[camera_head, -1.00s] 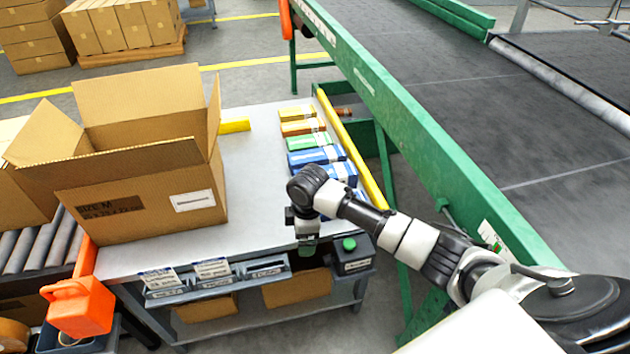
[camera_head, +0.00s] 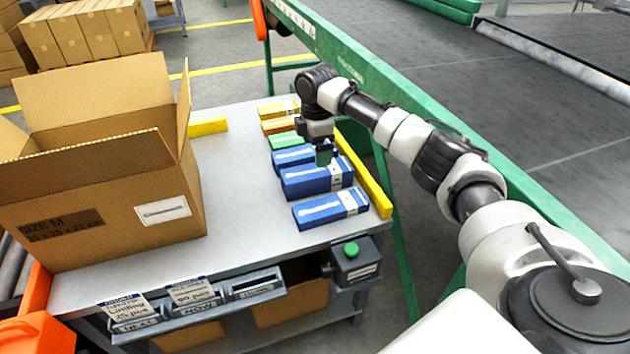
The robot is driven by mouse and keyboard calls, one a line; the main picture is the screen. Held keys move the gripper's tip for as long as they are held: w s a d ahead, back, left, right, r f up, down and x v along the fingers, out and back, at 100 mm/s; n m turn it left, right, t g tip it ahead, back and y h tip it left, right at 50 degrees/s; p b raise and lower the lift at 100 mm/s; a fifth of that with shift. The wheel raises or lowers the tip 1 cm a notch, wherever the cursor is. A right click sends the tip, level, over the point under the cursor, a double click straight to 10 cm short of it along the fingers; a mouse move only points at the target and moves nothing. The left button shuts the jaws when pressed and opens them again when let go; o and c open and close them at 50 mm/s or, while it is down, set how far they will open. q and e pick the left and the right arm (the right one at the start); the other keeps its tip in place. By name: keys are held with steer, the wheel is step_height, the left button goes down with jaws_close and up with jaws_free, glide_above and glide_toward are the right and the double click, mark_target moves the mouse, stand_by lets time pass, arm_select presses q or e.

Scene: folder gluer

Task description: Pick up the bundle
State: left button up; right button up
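Several flat carton bundles lie in a row along the right side of the grey table. They are yellow (camera_head: 279,110), orange (camera_head: 280,126), green (camera_head: 285,140) and, nearer, blue: a far blue bundle (camera_head: 291,158), a middle blue bundle (camera_head: 312,179) and a near blue bundle (camera_head: 328,209). Which one the task means does not show. My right gripper (camera_head: 325,157) points down over the far and middle blue bundles and hides part of them. Its fingers are too small to tell open from shut, or whether it touches a bundle. My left gripper is out of view.
An open cardboard box (camera_head: 120,195) stands on the table's (camera_head: 230,230) left part. A yellow rail (camera_head: 364,176) edges the table beside the green conveyor frame (camera_head: 420,118). A green-button box (camera_head: 352,262) sits at the front edge. The table's middle is clear.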

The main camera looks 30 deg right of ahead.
mark_target(317, 179)
step_height(317, 179, down, 4)
steer(key=shift+f+b, duration=0.15)
steer(key=shift+b, duration=0.25)
steer(key=shift+s+f, duration=0.1)
steer(key=shift+f, duration=0.75)
step_height(317, 179, down, 4)
steer(key=shift+s+r+b, duration=0.15)
steer(key=shift+r+b, duration=0.05)
steer(key=shift+b, duration=0.65)
steer(key=shift+f, duration=0.45)
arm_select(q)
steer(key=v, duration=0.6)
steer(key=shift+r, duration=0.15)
arm_select(e)
steer(key=shift+r, duration=0.1)
steer(key=c, duration=1.2)
